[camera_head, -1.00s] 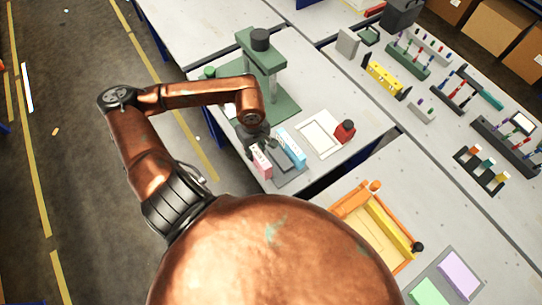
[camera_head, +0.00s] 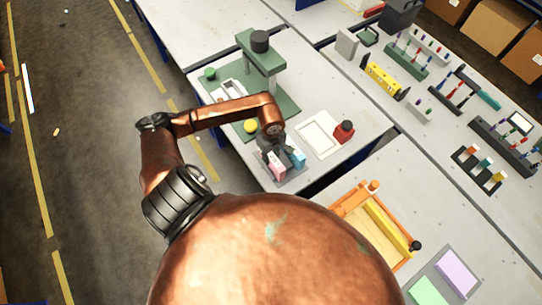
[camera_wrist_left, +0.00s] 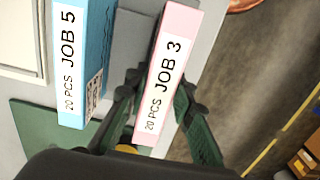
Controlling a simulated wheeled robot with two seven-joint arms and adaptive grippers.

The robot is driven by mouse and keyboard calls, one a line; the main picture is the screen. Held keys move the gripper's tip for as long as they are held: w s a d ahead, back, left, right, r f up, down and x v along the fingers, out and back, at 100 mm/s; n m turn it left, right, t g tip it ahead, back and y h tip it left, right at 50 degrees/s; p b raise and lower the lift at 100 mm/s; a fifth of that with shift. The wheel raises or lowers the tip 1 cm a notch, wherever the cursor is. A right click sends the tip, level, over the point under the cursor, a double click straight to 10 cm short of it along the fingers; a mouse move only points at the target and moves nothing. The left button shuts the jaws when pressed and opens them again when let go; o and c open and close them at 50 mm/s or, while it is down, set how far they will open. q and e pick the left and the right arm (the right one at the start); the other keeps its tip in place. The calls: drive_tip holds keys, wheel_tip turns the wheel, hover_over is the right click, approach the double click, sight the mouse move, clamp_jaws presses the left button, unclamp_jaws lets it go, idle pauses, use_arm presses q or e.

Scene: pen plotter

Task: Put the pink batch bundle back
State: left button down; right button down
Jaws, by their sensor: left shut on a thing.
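The pink bundle (camera_head: 277,172), labelled "JOB 3, 20 PCS", is between the fingers of my left gripper (camera_head: 270,150), which is shut on it. In the left wrist view the pink bundle (camera_wrist_left: 167,70) stands between the green fingers (camera_wrist_left: 158,105). The blue bundle (camera_head: 299,158), labelled "JOB 5", is close beside it to the right, partly hidden by the gripper. In the left wrist view the blue bundle (camera_wrist_left: 82,60) is left of the pink one, with a gap between them. A grey tray (camera_head: 293,180) lies beneath them; I cannot tell whether the pink bundle touches it. My right gripper is not in view.
A green press (camera_head: 262,60) stands behind, with a yellow disc (camera_head: 250,126) on its base. A white framed sheet (camera_head: 318,133) and a red-and-black stamp (camera_head: 344,131) are to the right. An orange tray (camera_head: 372,228) is on the nearer table. The table's front edge is close.

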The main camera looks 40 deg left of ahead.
use_arm(q)
drive_tip(key=shift+f, duration=0.15)
drive_tip(key=c, duration=1.7)
unclamp_jaws()
drive_tip(key=shift+o, duration=0.2)
drive_tip(key=shift+r, duration=0.4)
wheel_tip(320, 180, up, 12)
drive_tip(key=b, duration=0.1)
drive_tip(key=shift+f, duration=0.2)
